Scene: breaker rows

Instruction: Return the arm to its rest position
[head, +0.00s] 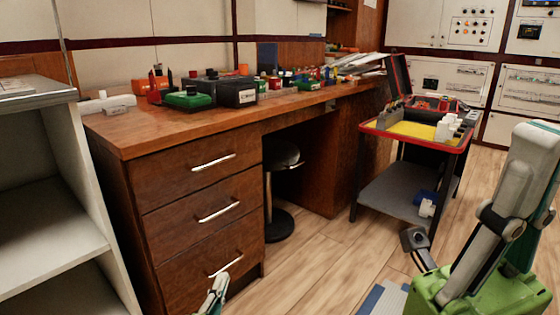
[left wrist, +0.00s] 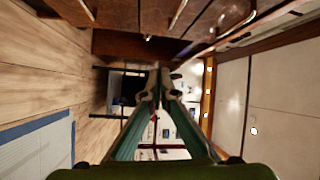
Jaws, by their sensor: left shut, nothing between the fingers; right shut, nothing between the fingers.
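My left gripper (head: 217,287) shows only its pale fingertips at the bottom edge of the head view, in front of the lowest drawer of the wooden desk. In the left wrist view its grey and teal fingers (left wrist: 158,86) come together at the tips, shut with nothing held. My right gripper (head: 538,138) is large and close at the right of the head view, green at its base with pale grey fingers pointing up. It is shut and empty. Most of my left arm is hidden below the frame.
The wooden desk (head: 200,138) carries several boxes and tools. A white shelf unit (head: 45,225) stands at the left. Wooden floor (head: 315,255) is open between desk and cart.

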